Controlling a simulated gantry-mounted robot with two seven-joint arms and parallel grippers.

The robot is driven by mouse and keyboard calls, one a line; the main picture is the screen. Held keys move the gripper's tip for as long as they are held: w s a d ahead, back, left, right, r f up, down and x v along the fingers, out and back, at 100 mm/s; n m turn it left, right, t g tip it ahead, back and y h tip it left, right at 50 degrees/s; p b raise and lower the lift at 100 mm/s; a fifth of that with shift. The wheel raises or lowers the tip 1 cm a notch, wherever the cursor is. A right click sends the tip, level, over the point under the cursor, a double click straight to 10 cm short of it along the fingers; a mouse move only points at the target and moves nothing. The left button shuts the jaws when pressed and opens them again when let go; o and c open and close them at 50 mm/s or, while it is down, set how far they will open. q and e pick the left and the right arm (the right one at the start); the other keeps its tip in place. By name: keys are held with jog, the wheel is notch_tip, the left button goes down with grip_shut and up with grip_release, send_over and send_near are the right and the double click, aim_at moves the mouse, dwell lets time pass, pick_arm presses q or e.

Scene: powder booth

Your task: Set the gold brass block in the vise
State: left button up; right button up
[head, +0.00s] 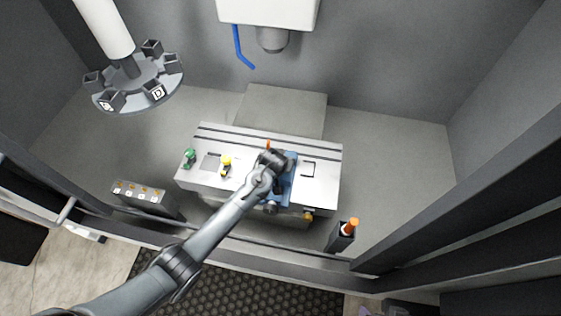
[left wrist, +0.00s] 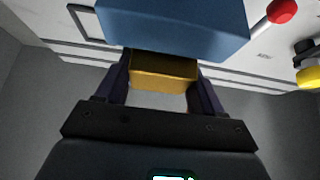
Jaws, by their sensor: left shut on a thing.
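The gold brass block (left wrist: 163,76) is between the two dark fingers of my left gripper (left wrist: 162,82) in the left wrist view, and the gripper is shut on it. The blue vise (left wrist: 175,22) fills the top of that view, close beyond the block. A dark strip lies between the block and the vise body; I cannot tell whether they touch. In the head view the vise (head: 291,190) stands on the right half of the pale bench, partly covered by my left arm. My left gripper (head: 273,160) is over it there, and the block is hidden. My right gripper is not in view.
The slotted bench (head: 322,152) also holds a green tool (head: 189,158) and a yellow-and-black item (head: 225,164) at its left. A red knob (left wrist: 282,11) shows beside the vise. An orange-topped holder (head: 343,236) stands front right; a rotary rack (head: 133,85) is upper left.

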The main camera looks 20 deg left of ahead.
pick_arm(q)
jog(key=o, duration=1.3)
jog(key=shift+o, duration=0.2)
jog(key=a+v, duration=0.1)
jog(key=v, duration=0.9)
jog(key=shift+d+r, duration=0.35)
jog(key=shift+d, duration=0.2)
jog(key=shift+s, duration=0.15)
jog(key=s+a+r+m+g+p, duration=0.1)
jog(key=s+p, duration=0.1)
jog(key=s, duration=0.8)
jog(key=s+a+r+m+g+p, duration=0.1)
jog(key=s+r+p, duration=0.1)
jog(key=s, duration=0.8)
jog(key=s+a+r+m+g+h+p, duration=0.1)
jog(key=s+a+r+p, duration=0.1)
jog(key=s, duration=0.9)
jog(key=shift+r+m, duration=0.25)
jog(key=shift+m, duration=0.15)
